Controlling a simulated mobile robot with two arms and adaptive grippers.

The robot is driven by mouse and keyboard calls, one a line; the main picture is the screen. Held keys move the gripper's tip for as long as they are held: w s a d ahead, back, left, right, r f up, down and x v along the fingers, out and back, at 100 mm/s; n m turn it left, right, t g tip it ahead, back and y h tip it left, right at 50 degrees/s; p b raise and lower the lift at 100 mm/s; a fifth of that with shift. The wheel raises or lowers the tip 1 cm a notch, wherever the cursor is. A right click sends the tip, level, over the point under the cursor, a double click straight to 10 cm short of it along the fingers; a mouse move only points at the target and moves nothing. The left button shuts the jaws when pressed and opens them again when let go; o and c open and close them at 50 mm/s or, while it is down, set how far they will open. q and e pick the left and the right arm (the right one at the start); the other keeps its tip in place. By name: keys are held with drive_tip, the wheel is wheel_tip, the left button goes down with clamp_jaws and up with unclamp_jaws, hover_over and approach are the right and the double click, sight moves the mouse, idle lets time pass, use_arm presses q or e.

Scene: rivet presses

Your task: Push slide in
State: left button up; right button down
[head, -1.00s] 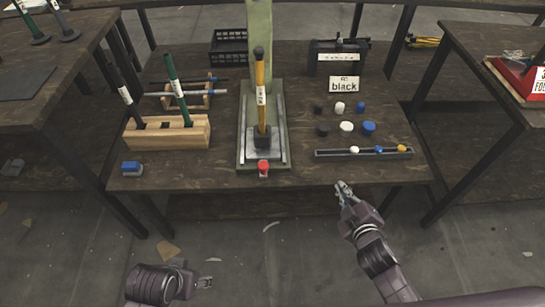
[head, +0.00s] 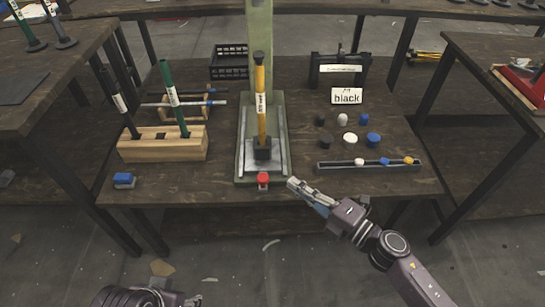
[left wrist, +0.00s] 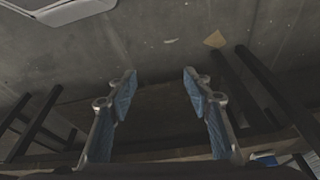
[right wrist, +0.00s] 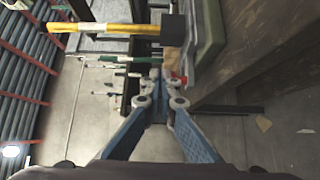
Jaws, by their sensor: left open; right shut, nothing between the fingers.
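The press (head: 260,80) stands mid-table with a green column and base. Its slide, a grey plate (head: 278,160) between two rails, has a red knob (head: 263,180) at its front edge. A yellow-handled tool (head: 261,100) stands upright on a black block on the plate. My right gripper (head: 291,184) is shut and empty, just right of the knob and apart from it. In the right wrist view the closed fingertips (right wrist: 155,75) lie near the red knob (right wrist: 179,80). My left gripper (left wrist: 160,85) is open and empty over the floor, in front of the table.
A wooden rack (head: 165,144) with green and black tools and a blue block (head: 124,180) are at the left. The front table edge is clear.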

approach(262, 149)
drive_tip(key=shift+s+a, duration=0.95)
drive_tip(key=shift+a, duration=0.25)
drive_tip(key=x, duration=0.3)
drive_tip(key=shift+w+b, duration=0.15)
drive_tip(key=shift+b, duration=0.15)
use_arm(q)
drive_tip(key=w+d+r+t, duration=0.1)
drive_tip(key=w+d+t, duration=0.1)
drive_tip(key=w, duration=0.5)
drive_tip(key=shift+r+t+h+b, duration=0.35)
drive_tip(key=shift+t+h+b, duration=0.05)
drive_tip(key=shift+t, duration=0.2)
use_arm(e)
drive_tip(key=w, duration=0.3)
drive_tip(key=shift+w+d, duration=0.15)
drive_tip(key=shift+w, duration=0.1)
drive_tip(key=shift+w, duration=0.1)
